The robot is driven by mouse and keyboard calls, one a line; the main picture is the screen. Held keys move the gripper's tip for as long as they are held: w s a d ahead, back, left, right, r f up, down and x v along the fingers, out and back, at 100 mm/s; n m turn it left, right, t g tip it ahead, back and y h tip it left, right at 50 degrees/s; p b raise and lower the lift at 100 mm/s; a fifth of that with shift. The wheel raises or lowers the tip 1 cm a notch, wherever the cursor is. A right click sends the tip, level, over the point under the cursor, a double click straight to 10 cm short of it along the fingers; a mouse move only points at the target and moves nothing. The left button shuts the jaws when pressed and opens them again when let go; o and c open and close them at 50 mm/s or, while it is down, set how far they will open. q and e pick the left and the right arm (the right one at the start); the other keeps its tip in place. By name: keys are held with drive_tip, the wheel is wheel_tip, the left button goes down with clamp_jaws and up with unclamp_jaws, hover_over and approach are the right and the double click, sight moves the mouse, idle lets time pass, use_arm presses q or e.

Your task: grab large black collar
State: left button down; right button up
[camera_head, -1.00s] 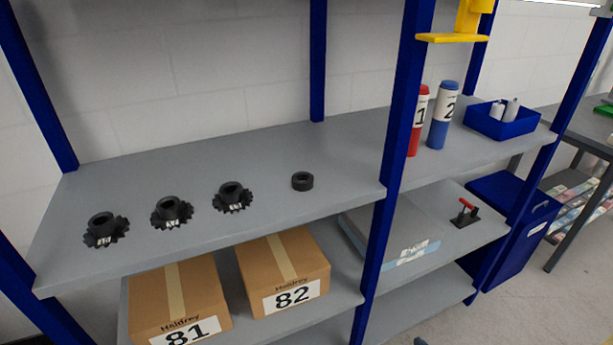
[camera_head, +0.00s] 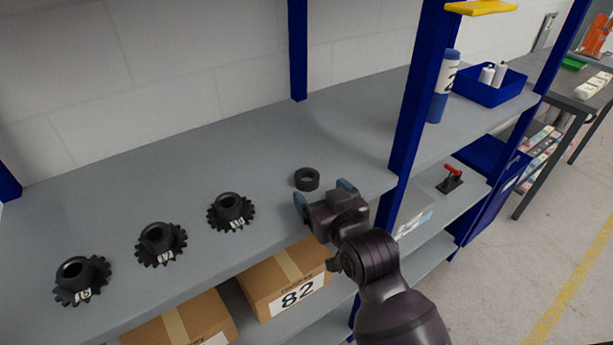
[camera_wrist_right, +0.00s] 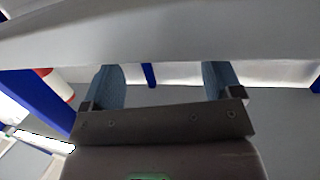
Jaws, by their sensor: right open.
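The large black collar (camera_head: 307,179), a short black ring, lies flat on the grey upper shelf (camera_head: 270,150), right of the gears. My right gripper (camera_head: 324,194) is at the shelf's front edge, just in front of and slightly right of the collar, apart from it. Its blue fingers (camera_wrist_right: 162,88) are spread open and empty in the right wrist view. That view shows the shelf edge crossing above the fingers; the collar is not visible there. My left gripper is not in view.
Three black gears, the nearest to the collar (camera_head: 231,210), sit in a row to its left. A blue upright (camera_head: 418,100) stands to the right of my gripper. Cardboard box 82 (camera_head: 280,272) is on the shelf below. The shelf behind the collar is clear.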

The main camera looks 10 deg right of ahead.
sight(304, 172)
drive_tip(key=shift+p+x, duration=0.5)
drive_tip(key=shift+x, duration=2.55)
drive_tip(key=shift+c, duration=0.2)
drive_tip(key=c, duration=1)
